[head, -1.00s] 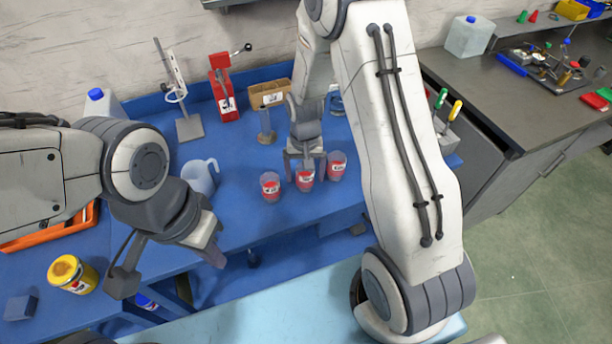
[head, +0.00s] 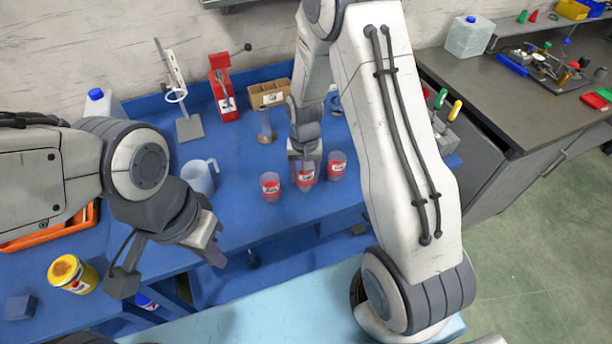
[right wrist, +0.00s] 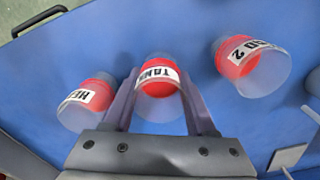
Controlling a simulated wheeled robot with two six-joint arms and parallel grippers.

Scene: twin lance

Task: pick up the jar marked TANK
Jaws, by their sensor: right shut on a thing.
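Three clear jars with red contents and white labels stand in a row on the blue table. The middle jar, marked TANK (right wrist: 158,82), is between the fingers of my right gripper (right wrist: 160,100), which is shut on it. In the head view the TANK jar (head: 305,182) is partly hidden by the right gripper (head: 304,165). The left jar (head: 270,187) and the right jar (head: 337,165) stand close on either side. The right jar's label shows a 2 in the wrist view (right wrist: 250,62). My left gripper (head: 170,272) is empty and open, away from the jars.
A jug (head: 199,177) stands left of the jars. A red press (head: 223,90), a metal stand (head: 188,125) and a cardboard box (head: 268,94) are behind. A yellow tin (head: 74,274) is at the left. The table (head: 240,215) is clear in front of the jars.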

